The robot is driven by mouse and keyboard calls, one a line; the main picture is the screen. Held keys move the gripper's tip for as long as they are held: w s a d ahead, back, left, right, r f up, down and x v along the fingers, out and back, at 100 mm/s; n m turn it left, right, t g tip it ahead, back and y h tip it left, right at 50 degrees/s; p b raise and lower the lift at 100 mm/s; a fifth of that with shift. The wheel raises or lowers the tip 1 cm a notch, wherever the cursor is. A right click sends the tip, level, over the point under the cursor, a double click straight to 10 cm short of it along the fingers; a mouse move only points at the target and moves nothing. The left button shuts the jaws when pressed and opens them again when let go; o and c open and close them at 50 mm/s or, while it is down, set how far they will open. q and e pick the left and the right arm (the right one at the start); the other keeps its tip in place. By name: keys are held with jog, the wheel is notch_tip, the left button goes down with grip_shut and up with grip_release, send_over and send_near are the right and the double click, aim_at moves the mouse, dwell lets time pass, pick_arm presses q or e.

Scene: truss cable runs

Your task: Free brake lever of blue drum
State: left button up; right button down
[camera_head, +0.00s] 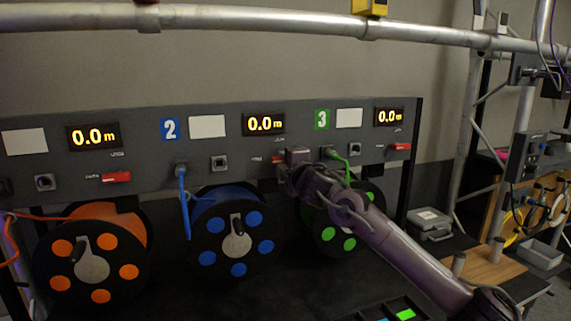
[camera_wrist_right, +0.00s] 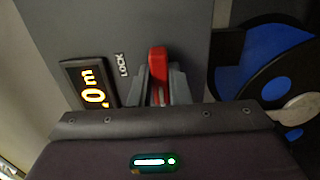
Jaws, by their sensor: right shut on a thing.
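The blue drum (camera_head: 237,229) stands in the middle of the reel row, with a blue cable rising to the panel. Its red brake lever (camera_head: 277,159) is on the panel below the 0.0 m display (camera_head: 263,124), mostly hidden by my gripper in the head view. My right gripper (camera_head: 284,161) is at the lever. In the right wrist view the red lever (camera_wrist_right: 158,61) shows between the two grey fingers (camera_wrist_right: 160,88), which are shut on it; a LOCK label is beside it. Part of the blue drum (camera_wrist_right: 255,55) shows at right. My left gripper is not in view.
An orange drum (camera_head: 91,262) stands left and a green drum (camera_head: 341,232), partly behind my right arm, stands right. Their red levers are on the same panel (camera_head: 140,152). A metal truss tube (camera_head: 230,22) crosses above. A grey case (camera_head: 431,222) sits at right.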

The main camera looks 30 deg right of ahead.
jog(key=shift+f, duration=0.1)
jog(key=c, duration=1.4)
grip_release()
jog(key=shift+o, duration=0.2)
jog(key=b+v, duration=0.3)
jog(key=v, duration=0.4)
jog(key=shift+s, duration=0.4)
